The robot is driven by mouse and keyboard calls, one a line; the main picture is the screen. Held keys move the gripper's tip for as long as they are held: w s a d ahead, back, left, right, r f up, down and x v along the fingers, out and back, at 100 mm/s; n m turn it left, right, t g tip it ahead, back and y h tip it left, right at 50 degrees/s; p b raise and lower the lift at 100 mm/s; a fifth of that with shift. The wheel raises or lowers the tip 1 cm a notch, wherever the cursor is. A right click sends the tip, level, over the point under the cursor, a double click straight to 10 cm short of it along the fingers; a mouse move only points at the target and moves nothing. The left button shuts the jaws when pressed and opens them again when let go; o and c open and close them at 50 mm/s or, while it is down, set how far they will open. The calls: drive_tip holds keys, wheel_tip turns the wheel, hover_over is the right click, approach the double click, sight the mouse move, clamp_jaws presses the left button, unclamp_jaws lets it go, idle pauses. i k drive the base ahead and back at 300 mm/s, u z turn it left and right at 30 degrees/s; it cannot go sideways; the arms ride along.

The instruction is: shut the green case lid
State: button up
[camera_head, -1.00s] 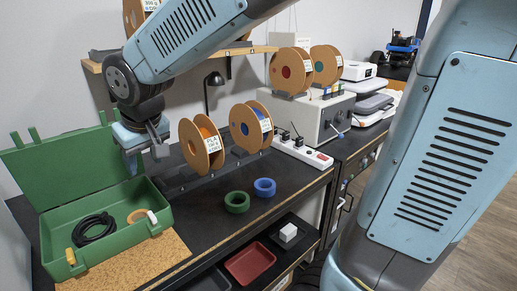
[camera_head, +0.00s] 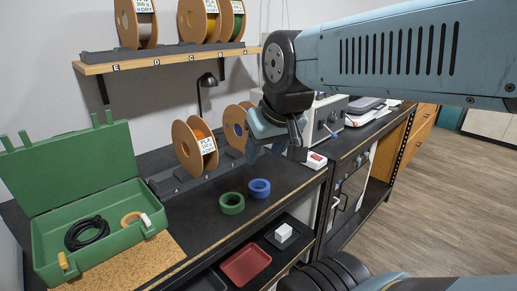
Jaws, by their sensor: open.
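The green case (camera_head: 125,240) sits at the left end of the dark bench, on a cork-coloured mat. Its green lid (camera_head: 68,168) stands open, leaning back near the wall. Inside the case lie a black coiled cable (camera_head: 87,233), a tan ring and a white piece. A yellow piece shows at the front left corner. My gripper (camera_head: 262,152) is open and empty. It hangs above the bench well right of the case, in front of the bench spools, apart from the lid.
Cardboard spools (camera_head: 194,147) stand on a rack behind. Green (camera_head: 231,203) and blue (camera_head: 259,188) rings lie on the bench front. A wall shelf (camera_head: 160,58) with spools is above. A red tray (camera_head: 246,265) sits below. Bare bench lies between case and rings.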

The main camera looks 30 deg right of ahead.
sight(47, 174)
drive_tip(key=u, duration=0.05)
drive_tip(key=k, duration=0.5)
drive_tip(key=u, duration=0.5)
drive_tip(key=i, duration=0.7)
drive_tip(key=k, duration=0.1)
drive_tip(key=u, duration=0.05)
